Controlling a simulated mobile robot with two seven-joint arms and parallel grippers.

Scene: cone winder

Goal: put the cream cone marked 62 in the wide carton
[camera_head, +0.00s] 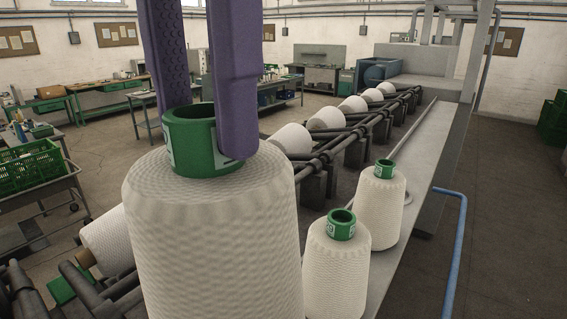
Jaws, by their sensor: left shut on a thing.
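A large cream cone (210,235) fills the near left of the head view, upright, its bottom cut off by the frame edge. Its green tube (190,130) stands out of the top and bears a pale label that I cannot read. My left gripper (205,132), with two purple fingers, comes down from above and is shut on this tube. Whether the cone hangs free cannot be told. Two smaller-looking cream cones, a front one (335,270) and a back one (381,205), stand on a grey ledge to its right; their labels are unreadable. No carton is in view. My right gripper is not in view.
The winder's dark rails (340,150) run back behind the cones, with several white packages on them. A blue pipe (455,250) runs beside the grey ledge (425,150). A cart with a green crate (35,170) stands at left. Floor at right (515,220) is clear.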

